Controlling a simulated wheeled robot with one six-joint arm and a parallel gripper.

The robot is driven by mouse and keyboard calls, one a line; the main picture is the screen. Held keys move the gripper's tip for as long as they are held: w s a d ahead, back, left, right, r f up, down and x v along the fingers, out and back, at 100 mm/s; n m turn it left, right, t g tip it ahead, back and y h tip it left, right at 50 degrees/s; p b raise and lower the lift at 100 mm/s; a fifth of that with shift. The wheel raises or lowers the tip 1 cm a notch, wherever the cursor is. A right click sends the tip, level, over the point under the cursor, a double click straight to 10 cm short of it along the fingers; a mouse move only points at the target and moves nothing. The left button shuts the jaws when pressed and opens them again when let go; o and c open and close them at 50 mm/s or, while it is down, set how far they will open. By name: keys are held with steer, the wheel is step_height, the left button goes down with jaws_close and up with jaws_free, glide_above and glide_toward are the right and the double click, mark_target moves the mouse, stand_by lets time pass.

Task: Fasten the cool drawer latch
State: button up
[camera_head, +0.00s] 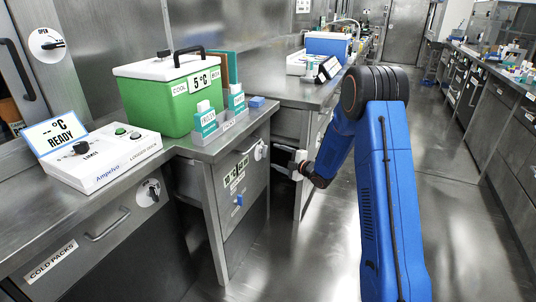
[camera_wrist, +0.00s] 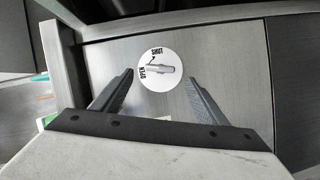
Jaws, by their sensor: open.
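The drawer front (camera_head: 228,185) under the green cool box carries small labels and a round white latch plate (camera_head: 260,151) at its upper right. In the wrist view the latch plate (camera_wrist: 151,83) shows the words OPEN and SHUT and a pale latch lever (camera_wrist: 162,69). The lever lies roughly sideways in that picture; I cannot tell surely which word it points to. My gripper (camera_head: 290,163) is just right of the latch in the head view. In the wrist view my gripper (camera_wrist: 160,85) is open, its fingers either side of the plate, apart from it and empty.
The green cool box (camera_head: 160,95) and a white control box (camera_head: 95,155) stand on the counter above. A lower-left drawer marked COLD PACKS (camera_head: 90,250) has its own handle and round latch (camera_head: 151,193). The aisle floor (camera_head: 460,230) on the right is clear.

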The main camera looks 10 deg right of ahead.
mark_target(266, 152)
steer(key=x, duration=0.6)
steer(key=shift+w+a, duration=0.25)
steer(key=shift+w, duration=0.1)
steer(key=c, duration=1.1)
steer(key=shift+o, duration=0.2)
steer(key=shift+m+g, duration=0.3)
steer(key=shift+m, duration=0.1)
steer(key=shift+w+d+m+g+y, duration=0.1)
steer(key=shift+m+g+y, duration=0.2)
steer(key=shift+m+g, duration=0.95)
steer(key=shift+w+d+m+g+y, duration=0.25)
steer(key=shift+m+g, duration=0.35)
steer(key=shift+m, duration=1.3)
steer(key=shift+a+m+g+y, duration=0.1)
steer(key=shift+m+g+y, duration=0.25)
steer(key=shift+m+g, duration=0.9)
steer(key=shift+m+t, duration=0.3)
steer(key=shift+m, duration=0.2)
